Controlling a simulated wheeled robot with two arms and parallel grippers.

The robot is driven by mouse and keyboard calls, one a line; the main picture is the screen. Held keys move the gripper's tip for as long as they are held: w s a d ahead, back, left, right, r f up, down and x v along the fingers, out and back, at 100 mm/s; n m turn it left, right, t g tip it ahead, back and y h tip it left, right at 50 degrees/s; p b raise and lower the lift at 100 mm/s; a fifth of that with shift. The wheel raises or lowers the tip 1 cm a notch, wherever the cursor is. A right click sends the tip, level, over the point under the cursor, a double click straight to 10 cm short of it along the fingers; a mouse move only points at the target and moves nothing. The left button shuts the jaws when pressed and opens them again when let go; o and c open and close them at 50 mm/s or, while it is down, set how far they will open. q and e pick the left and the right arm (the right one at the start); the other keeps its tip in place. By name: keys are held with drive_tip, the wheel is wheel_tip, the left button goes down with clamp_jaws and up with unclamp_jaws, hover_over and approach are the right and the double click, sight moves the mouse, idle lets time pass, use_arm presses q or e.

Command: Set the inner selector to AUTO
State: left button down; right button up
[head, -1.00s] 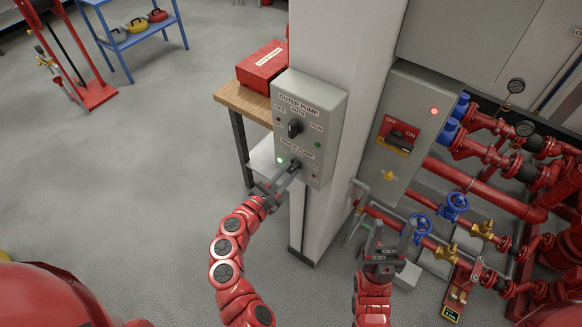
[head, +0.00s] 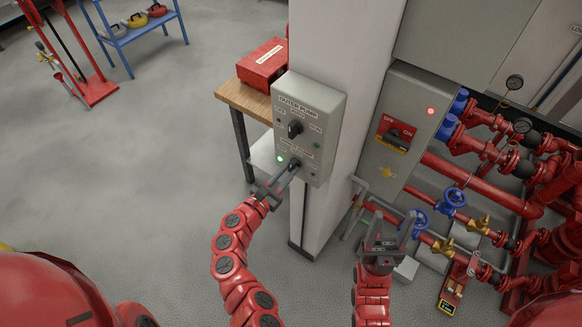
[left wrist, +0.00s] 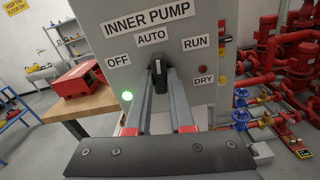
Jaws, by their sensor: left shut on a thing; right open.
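The grey pump panel (head: 331,110) hangs on a white column. Its lower part is labelled INNER PUMP (left wrist: 149,17), with OFF at left, AUTO at top and RUN at right. The black inner selector (left wrist: 157,65) sits below AUTO, and its light mark appears to point up at AUTO. My left gripper (head: 290,170) is shut on this selector, one finger on each side, as the left wrist view shows. A green lamp (left wrist: 126,96) is lit below OFF. My right gripper (head: 386,238) is open and empty, low and right of the column.
The outer pump selector (head: 295,129) is just above my left gripper. A wooden table (head: 240,99) with a red box (head: 265,64) stands behind the panel at left. A grey cabinet (head: 418,115) and red pipes (head: 480,185) fill the right.

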use_arm(q)
drive_tip(key=shift+f, duration=0.1)
drive_tip(key=shift+n+p, duration=0.6)
drive_tip(key=shift+p, duration=0.1)
drive_tip(key=shift+n+p, duration=0.3)
drive_tip(key=shift+n, duration=0.2)
drive_tip(key=c, duration=0.7)
unclamp_jaws()
drive_tip(key=shift+s, duration=0.1)
drive_tip(key=v, duration=0.6)
